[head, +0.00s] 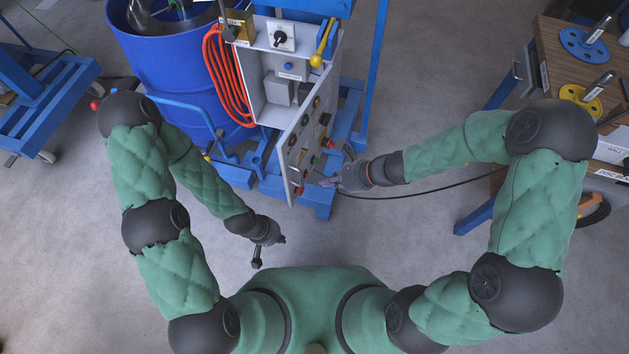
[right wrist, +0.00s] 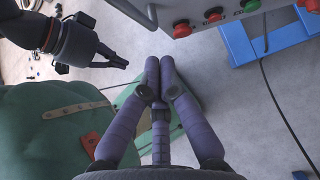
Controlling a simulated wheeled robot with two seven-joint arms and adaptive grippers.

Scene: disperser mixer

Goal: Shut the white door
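The white door (head: 297,160) is the front panel of the control box (head: 268,90). It stands swung open toward me, and its button-covered outer face points right. My right gripper (head: 330,182) is beside that face, near its lower front corner; I cannot tell whether it touches. In the right wrist view, two fingers of my right gripper (right wrist: 160,68) lie together, with the third finger foreshortened between them. The door's buttons (right wrist: 182,28) show above right there. My left gripper (head: 270,252) is in front of the door, apart from it, empty with its fingers spread.
A blue drum (head: 165,60) and a coiled orange hose (head: 226,80) are left of the box. A blue frame (head: 318,205) lies below the door. A black cable (head: 430,192) runs right along the floor. A wooden-topped bench (head: 560,50) stands at right.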

